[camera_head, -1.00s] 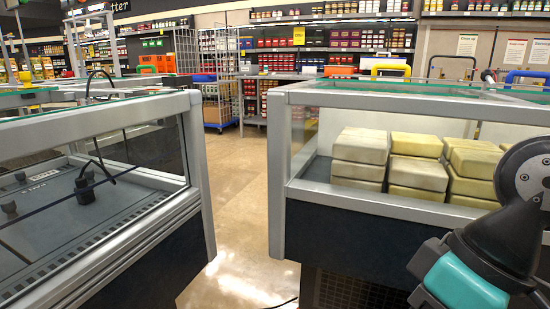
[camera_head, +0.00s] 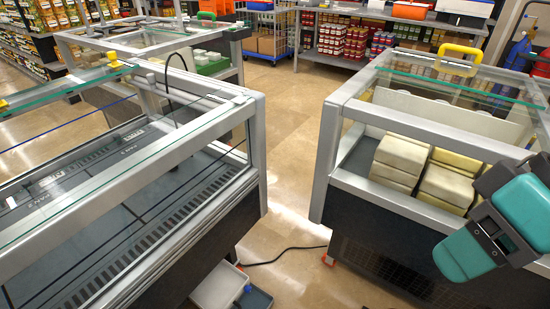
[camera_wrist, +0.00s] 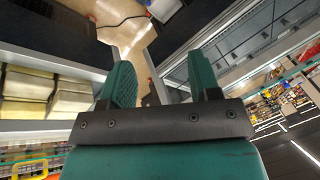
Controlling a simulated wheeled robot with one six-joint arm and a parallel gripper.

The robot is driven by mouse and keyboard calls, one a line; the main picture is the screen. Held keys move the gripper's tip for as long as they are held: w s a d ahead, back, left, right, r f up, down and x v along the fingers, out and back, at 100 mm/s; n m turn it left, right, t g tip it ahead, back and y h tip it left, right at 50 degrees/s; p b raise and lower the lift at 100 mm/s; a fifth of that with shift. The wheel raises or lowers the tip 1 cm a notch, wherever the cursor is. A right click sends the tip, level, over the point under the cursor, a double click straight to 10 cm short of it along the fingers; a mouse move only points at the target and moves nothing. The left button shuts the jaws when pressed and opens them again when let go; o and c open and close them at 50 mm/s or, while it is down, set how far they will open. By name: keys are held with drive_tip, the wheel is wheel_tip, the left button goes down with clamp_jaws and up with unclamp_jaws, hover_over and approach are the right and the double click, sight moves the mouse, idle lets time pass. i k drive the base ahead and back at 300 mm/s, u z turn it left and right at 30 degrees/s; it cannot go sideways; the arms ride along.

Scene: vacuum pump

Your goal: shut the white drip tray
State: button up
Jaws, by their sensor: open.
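The white drip tray (camera_head: 216,287) sticks out low near the floor, beneath the end of the left display cabinet. Its lower part is cut off by the picture edge. A darker grey tray (camera_head: 257,299) with a blue piece (camera_head: 247,288) lies right beside it. A small pale shape with blue, probably these trays, shows at the top of the wrist view. My gripper (camera_wrist: 162,80) is open and empty, its two teal fingers well apart. In the head view my arm is at the right, in front of the right cabinet and far from the tray.
The left cabinet (camera_head: 252,150) is empty with glass sides. The right cabinet (camera_head: 329,150) holds pale blocks (camera_head: 400,160). An aisle of bare floor (camera_head: 285,185) lies between them. A black cable (camera_head: 285,250) crosses the floor near the tray, by an orange foot (camera_head: 328,260).

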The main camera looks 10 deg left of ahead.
sight(222, 289)
drive_tip(key=u, duration=1.35)
drive_tip(key=k, duration=0.5)
drive_tip(key=u, duration=0.6)
drive_tip(key=k, duration=0.85)
drive_tip(key=u, duration=0.55)
drive_tip(key=i, duration=0.8)
drive_tip(key=z, duration=0.7)
drive_tip(key=i, duration=0.85)
drive_tip(key=z, duration=0.75)
